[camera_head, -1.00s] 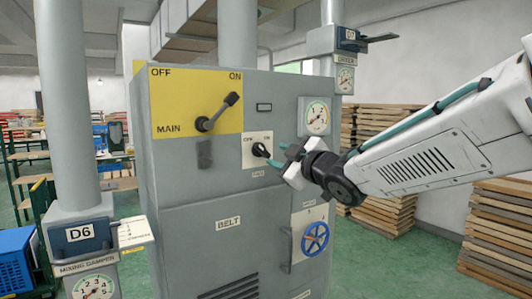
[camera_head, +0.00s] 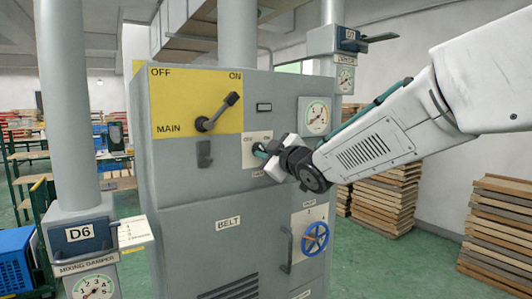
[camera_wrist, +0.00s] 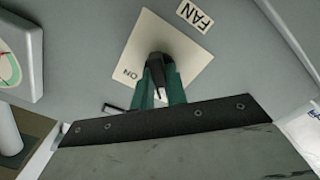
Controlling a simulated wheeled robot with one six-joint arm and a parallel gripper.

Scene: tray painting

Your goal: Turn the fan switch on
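The fan switch is a dark knob (camera_wrist: 160,88) on a pale square plate (camera_head: 248,148) on the front of the grey cabinet. The plate also shows in the wrist view (camera_wrist: 185,50), with ON readable beside the knob and a FAN label (camera_wrist: 194,16) at its edge. My gripper (camera_wrist: 161,90) is at the switch, its two teal fingers on either side of the knob and close against it. In the head view my gripper (camera_head: 264,153) covers the knob and the ON side of the plate.
A yellow MAIN panel (camera_head: 175,112) with a lever (camera_head: 218,112) is up and left of the switch. A round gauge (camera_head: 316,116) is to its right. A blue handwheel (camera_head: 315,239) is below right. Wood stacks (camera_head: 388,200) stand behind my arm.

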